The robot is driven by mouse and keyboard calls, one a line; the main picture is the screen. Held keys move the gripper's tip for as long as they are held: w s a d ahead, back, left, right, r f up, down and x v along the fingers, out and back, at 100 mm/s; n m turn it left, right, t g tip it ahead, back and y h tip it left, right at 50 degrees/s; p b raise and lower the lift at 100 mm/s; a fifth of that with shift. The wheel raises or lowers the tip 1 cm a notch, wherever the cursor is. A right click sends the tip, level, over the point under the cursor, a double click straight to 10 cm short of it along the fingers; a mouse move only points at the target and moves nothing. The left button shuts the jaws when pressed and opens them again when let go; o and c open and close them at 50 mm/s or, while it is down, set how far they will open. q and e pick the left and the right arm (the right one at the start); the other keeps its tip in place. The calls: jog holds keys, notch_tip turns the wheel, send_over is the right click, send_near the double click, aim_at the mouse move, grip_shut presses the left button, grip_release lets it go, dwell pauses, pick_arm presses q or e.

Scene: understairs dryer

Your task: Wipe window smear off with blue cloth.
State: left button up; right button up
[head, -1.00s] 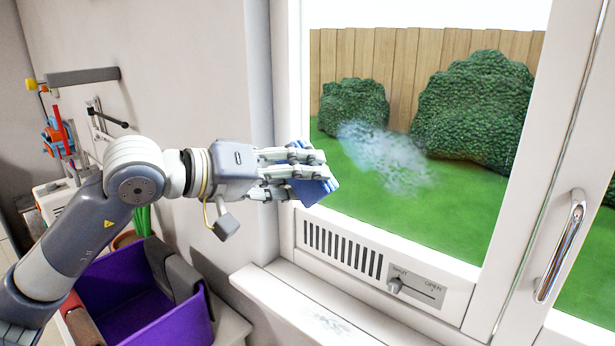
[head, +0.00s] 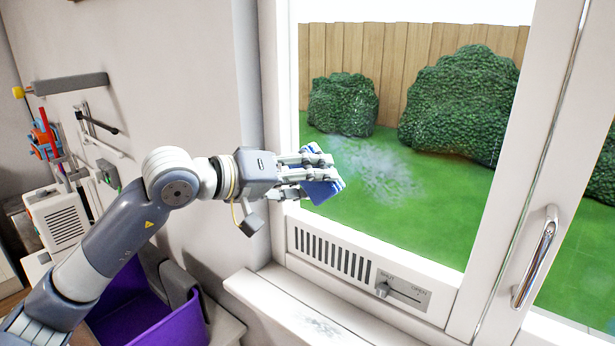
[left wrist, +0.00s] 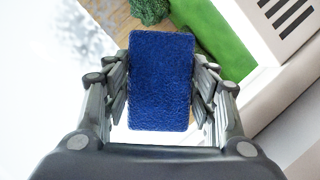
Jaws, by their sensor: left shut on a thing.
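My left gripper (head: 310,172) is shut on the blue cloth (head: 322,190), a folded pad held between its fingers. The cloth also shows between both fingers in the left wrist view (left wrist: 161,80). A whitish, cloudy smear (head: 378,170) is on the window pane (head: 440,210), to the right of the cloth in the head view. The cloth is in front of the lower left part of the window, close to the smear's left edge. I cannot tell whether it touches the glass. My right gripper is not in view.
Below the pane is a vent (head: 330,250) with a slider (head: 403,290). A chrome handle (head: 534,258) is on the frame at right. The sill (head: 270,300) carries a pale mark (head: 318,325). A purple bin (head: 150,320) stands at lower left, with wall-hung tools (head: 45,135) above.

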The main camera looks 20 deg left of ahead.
pick_arm(q)
jog(key=shift+w+d, duration=0.35)
jog(key=shift+w, duration=0.5)
dwell(0.4)
